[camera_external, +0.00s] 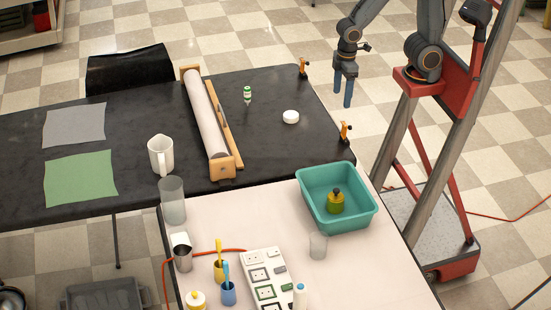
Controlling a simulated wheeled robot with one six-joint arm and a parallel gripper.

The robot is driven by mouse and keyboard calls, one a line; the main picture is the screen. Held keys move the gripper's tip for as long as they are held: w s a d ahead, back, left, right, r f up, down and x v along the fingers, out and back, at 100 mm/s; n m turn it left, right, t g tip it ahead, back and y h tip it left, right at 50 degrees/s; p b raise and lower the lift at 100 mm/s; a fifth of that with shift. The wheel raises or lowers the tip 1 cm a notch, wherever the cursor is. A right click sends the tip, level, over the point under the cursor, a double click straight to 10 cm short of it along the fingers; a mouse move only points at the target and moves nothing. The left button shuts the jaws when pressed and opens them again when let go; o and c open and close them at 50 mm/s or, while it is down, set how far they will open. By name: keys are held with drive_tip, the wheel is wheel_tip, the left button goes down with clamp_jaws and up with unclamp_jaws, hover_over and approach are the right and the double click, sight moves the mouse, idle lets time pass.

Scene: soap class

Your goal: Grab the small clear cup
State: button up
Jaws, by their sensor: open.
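A small clear cup (318,245) stands upright on the pale table, just left of the teal tub's lower corner. A taller clear container (172,200) stands at the table's far left corner. My gripper (343,94) hangs with its blue fingers pointing down, beyond the black table's right end. It is open and empty, well above and behind the small cup. Nothing hides the small cup in this view.
A white socket board (267,281), metal cup (182,257) and small pots crowd the near left. The black table (275,150) carries a wooden-framed roller (207,115) and white mug (160,155).

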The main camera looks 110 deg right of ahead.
drive_tip(key=w+a+r+m+y+b, duration=0.1)
drive_tip(key=w+a+r+m, duration=0.1)
drive_tip(key=w+a+m, duration=0.6)
drive_tip(key=m+t+y+b, duration=0.2)
drive_tip(key=m+y+b, duration=0.25)
drive_tip(key=m, duration=1.05)
hover_over(319, 257)
drive_tip(key=s+d, duration=0.2)
drive_tip(key=d, duration=0.2)
wheel_tip(319, 257, down, 14)
drive_tip(key=shift+n, duration=0.3)
drive_tip(key=shift+p+x, duration=0.65)
drive_tip(key=shift+x, duration=3.35)
drive_tip(key=shift+d+f, duration=0.1)
drive_tip(key=shift+d, duration=0.1)
